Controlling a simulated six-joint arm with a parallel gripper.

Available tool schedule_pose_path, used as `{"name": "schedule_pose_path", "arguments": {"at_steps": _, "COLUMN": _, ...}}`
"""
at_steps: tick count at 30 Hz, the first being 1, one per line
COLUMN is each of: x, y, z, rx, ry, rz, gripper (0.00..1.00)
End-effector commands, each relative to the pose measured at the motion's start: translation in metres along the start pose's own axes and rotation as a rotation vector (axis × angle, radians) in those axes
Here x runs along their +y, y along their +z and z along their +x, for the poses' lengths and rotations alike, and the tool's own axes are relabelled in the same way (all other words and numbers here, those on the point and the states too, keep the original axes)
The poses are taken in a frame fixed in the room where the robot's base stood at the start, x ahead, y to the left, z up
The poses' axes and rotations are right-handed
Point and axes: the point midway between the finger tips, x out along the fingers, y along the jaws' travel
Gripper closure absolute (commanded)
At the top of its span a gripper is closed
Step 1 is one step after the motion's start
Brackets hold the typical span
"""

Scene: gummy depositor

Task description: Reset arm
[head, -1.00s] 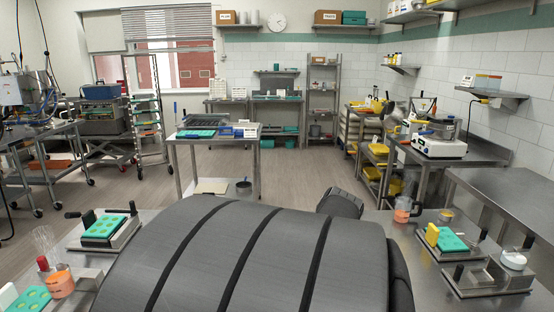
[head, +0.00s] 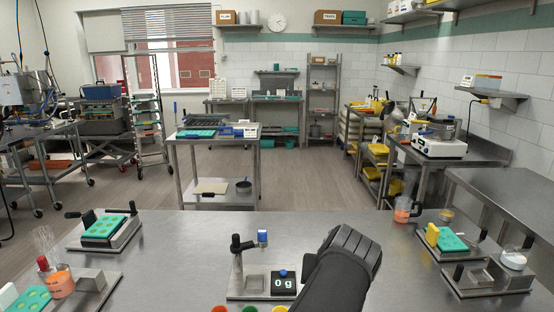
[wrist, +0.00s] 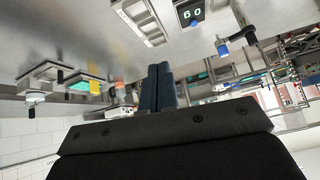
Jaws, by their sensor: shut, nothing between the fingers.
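My arm (head: 345,268) shows as a dark grey ribbed link at the lower middle right of the head view, over the steel table. The gripper itself is not clear in the head view. In the wrist view my gripper (wrist: 160,84) has its two dark blue fingers together, with nothing between them. The fingers are in the air, apart from anything around them.
A teal mold (head: 103,228) sits on a stand at left, with an orange beaker (head: 61,284) in front of it. At right are another orange beaker (head: 402,211), a teal mold (head: 452,241) and a metal stand (head: 488,279). The middle of the table (head: 190,250) is clear.

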Motion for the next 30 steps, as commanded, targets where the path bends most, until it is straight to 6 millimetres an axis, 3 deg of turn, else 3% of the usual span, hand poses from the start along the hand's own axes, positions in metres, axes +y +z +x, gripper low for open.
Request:
{"name": "schedule_pose_path", "arguments": {"at_steps": 15, "x": 0.004, "y": 0.043, "z": -0.033, "rx": -0.017, "ry": 0.104, "rz": 0.167, "gripper": 1.0}}
{"name": "schedule_pose_path", "arguments": {"at_steps": 30, "x": 0.005, "y": 0.05, "z": -0.036, "rx": -0.019, "ry": 0.121, "rz": 0.193, "gripper": 1.0}}
